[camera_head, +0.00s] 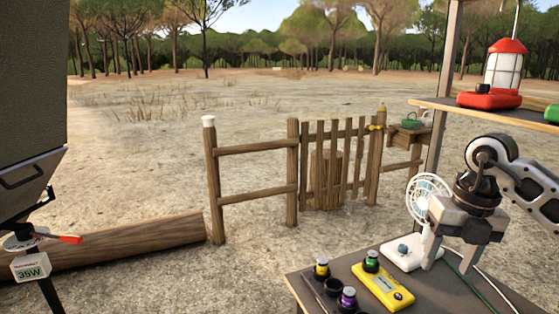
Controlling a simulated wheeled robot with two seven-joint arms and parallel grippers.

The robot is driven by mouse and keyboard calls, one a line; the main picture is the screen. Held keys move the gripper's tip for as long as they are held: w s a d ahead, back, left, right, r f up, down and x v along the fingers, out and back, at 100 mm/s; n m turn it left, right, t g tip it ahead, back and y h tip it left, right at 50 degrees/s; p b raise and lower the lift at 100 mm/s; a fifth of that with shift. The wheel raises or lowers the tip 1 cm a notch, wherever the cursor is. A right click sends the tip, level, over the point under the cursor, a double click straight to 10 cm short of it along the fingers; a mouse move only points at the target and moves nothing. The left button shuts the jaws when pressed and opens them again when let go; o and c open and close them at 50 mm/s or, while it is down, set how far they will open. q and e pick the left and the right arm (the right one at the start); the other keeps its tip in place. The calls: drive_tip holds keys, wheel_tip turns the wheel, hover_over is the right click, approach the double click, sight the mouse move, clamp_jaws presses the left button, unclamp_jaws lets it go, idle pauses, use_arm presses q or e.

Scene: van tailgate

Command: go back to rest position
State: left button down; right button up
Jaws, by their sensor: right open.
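My right gripper (447,266) is at the right, reaching in from the right edge and pointing down. Its two fingers are spread apart with nothing seen between them. It hangs over the table (325,266), in front of a white fan (424,192) and beside a white base with a blue-grey knob (403,249). I cannot tell whether the fingers touch anything. My left gripper is not in view.
A red lantern (504,70) stands on the shelf (440,103) above. A wooden fence (250,195) and log (130,245) lie beyond.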

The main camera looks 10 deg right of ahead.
drive_tip(key=s+a+f+m+t+y, duration=0.1)
drive_tip(key=a+f+m+t+y, duration=0.1)
drive_tip(key=a+y, duration=0.95)
drive_tip(key=s+a+f+m+t+y, duration=0.2)
drive_tip(key=a+y, duration=0.4)
drive_tip(key=a, duration=1.1)
drive_tip(key=d+f+m+t+h, duration=0.6)
drive_tip(key=f+m+t+h, duration=0.55)
drive_tip(key=m, duration=0.75)
use_arm(q)
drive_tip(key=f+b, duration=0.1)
drive_tip(key=b, duration=0.1)
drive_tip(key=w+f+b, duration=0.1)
drive_tip(key=b, duration=0.2)
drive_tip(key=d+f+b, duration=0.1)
drive_tip(key=b, duration=0.2)
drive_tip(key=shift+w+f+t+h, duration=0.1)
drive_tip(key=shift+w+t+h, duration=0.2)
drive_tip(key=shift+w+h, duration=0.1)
use_arm(e)
drive_tip(key=s+f+m+g+h, duration=0.2)
drive_tip(key=s+f+m, duration=0.2)
drive_tip(key=f, duration=0.5)
drive_tip(key=s+d+f+m+g+h, duration=0.1)
drive_tip(key=s+f+m+g, duration=0.2)
drive_tip(key=s+f, duration=0.4)
drive_tip(key=shift+d+f+m+h, duration=0.2)
drive_tip(key=shift+f+m+h, duration=0.2)
drive_tip(key=shift+f, duration=0.5)
